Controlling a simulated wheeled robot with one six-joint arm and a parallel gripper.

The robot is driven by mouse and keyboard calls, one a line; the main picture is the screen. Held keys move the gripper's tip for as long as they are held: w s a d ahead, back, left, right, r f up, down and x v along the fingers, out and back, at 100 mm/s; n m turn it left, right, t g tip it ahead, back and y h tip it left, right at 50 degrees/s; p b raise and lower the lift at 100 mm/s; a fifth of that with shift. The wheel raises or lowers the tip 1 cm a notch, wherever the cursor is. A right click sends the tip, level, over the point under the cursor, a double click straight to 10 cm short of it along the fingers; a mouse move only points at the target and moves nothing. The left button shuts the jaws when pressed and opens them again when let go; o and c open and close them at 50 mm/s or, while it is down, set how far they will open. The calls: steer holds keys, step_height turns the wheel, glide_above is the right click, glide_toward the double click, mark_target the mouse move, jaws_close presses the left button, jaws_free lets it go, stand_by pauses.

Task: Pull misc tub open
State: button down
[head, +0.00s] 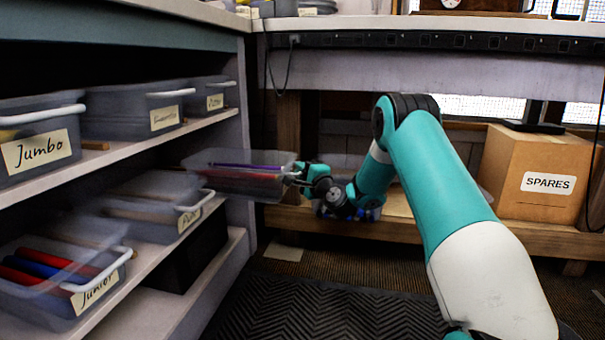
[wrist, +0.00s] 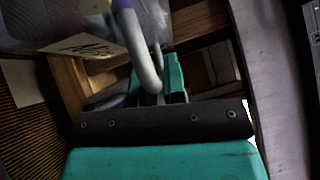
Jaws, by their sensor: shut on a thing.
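The misc tub (head: 243,183) is a grey see-through tub with purple and red sticks in it. In the head view it juts out well to the right of the shelf unit. In the wrist view its pale handle (wrist: 146,66) runs down between my fingers, and its label (wrist: 90,46) shows only in part, starting with "M". My gripper (head: 297,174) is shut on the handle at the tub's right end; its fingers also show in the wrist view (wrist: 158,78). The tub's left end is partly hard to make out against the shelf.
Other tubs sit on the shelves: Jumbo (head: 38,130), Junior (head: 60,280), one (head: 160,205) at mid-shelf and two on the top shelf. A SPARES box (head: 535,170) stands at right on a wooden ledge. The dark floor mat (head: 320,305) is clear.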

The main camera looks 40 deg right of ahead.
steer(key=shift+s+d+f, duration=0.1)
steer(key=shift+s, duration=0.15)
steer(key=c, duration=1.2)
jaws_free()
